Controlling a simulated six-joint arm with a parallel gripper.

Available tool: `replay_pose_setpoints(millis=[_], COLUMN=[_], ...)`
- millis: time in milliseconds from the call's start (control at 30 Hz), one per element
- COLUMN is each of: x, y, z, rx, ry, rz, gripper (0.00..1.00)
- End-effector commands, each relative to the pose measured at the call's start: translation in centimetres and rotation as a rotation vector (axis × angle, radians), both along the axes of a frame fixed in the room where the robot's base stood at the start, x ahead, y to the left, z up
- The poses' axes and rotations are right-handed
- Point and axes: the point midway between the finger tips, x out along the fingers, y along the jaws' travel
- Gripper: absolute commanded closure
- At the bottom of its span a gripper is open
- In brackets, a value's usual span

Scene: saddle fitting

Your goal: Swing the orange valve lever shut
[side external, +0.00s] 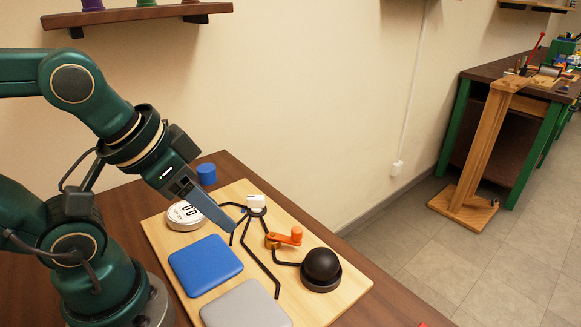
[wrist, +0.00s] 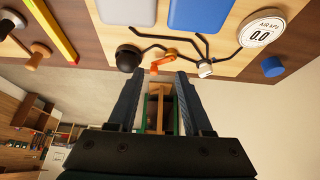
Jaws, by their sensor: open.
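The orange valve lever (side external: 286,238) sits on a light wooden board (side external: 163,237), on a short brass-coloured valve body (side external: 271,243) in a black pipe line. Its arm points right in the side external view, with a raised knob at its end. In the wrist view the lever (wrist: 158,64) shows just beyond the fingertips, between them in the picture. My gripper (side external: 230,226) is left of the lever, tilted down and apart from it. In the wrist view my gripper (wrist: 158,78) has its two fingers spread, with nothing between them. The far finger is mostly hidden in the side external view.
A black ball (side external: 321,263) in a dark cup stands right of the lever. A white fitting (side external: 257,202) stands behind it. A round gauge (side external: 184,216), a blue pad (side external: 205,264) and a grey pad (side external: 246,306) flank the pipes. A blue cylinder (side external: 206,174) stands behind the board.

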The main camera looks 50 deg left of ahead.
Motion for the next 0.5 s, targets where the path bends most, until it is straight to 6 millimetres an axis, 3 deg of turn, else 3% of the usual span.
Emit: replay_pose_setpoints(millis=[67,267,500], x=[0.0,0.7,4.6], y=[0.0,0.0,-0.1], z=[0.0,1.4,3.5], rx=[0.000,0.019,0.048], ry=[0.000,-0.009,0.082], rz=[0.000,-0.036,-0.105], gripper=[0.44,0.44,0.44])
